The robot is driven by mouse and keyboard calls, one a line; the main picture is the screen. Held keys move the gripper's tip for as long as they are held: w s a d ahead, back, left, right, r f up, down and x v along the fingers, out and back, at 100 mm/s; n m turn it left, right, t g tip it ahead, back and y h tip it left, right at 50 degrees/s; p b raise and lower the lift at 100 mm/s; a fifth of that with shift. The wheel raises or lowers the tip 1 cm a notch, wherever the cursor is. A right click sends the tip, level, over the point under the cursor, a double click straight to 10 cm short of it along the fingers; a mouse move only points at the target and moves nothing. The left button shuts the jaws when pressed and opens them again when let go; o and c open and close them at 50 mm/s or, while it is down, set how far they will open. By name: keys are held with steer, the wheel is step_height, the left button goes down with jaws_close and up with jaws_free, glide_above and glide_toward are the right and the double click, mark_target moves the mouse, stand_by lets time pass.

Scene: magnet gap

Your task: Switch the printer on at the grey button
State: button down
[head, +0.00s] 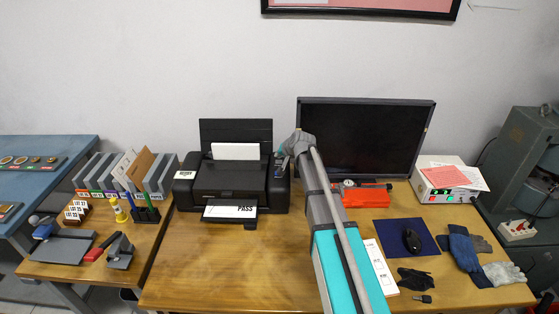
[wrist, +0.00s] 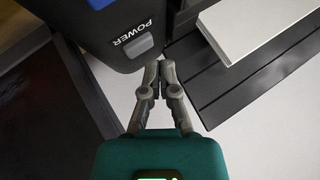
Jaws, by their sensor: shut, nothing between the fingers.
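The black printer (head: 187,190) stands on the wooden desk, with white paper in its rear feeder and a sheet reading PASS in its front tray. In the wrist view its grey button (wrist: 139,46) sits beside the white POWER label on the dark panel. My gripper (wrist: 158,68) is shut and empty, its fingertips just right of and below the button in the picture. They look apart from the button; the depth between them is unclear. In the head view my gripper (head: 281,153) is at the printer's right rear, and the button cannot be made out.
The black monitor (head: 370,135) stands close to the right, behind my arm. An orange-red device (head: 368,195) with a gauge lies below it. In the wrist view the printer's raised black feeder (wrist: 240,80) with white paper (wrist: 245,25) is right beside my fingers.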

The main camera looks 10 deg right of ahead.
mark_target(279, 162)
steer(key=shift+r, duration=0.15)
steer(key=shift+r+p, duration=2.4)
steer(key=shift+p, duration=0.15)
steer(key=s+f+g, duration=0.1)
steer(key=s, duration=0.4)
steer(key=s+a+f+n+g, duration=0.1)
steer(key=s, duration=0.4)
steer(key=s+f+n+g+h, duration=0.1)
steer(key=s+f, duration=0.1)
steer(key=s, duration=0.4)
steer(key=shift+s+a+g, duration=0.1)
steer(key=shift+a+g, duration=0.1)
steer(key=shift+g, duration=0.2)
steer(key=s+d+f+n+g+h, duration=0.1)
steer(key=s+g, duration=0.1)
steer(key=s, duration=0.7)
steer(key=s+n+g+h, duration=0.1)
steer(key=s+g, duration=0.1)
steer(key=s, duration=0.7)
steer(key=shift+s+d+f+g+h, duration=0.25)
steer(key=shift+d+f+g+h, duration=0.05)
steer(key=shift+d+f+h, duration=0.1)
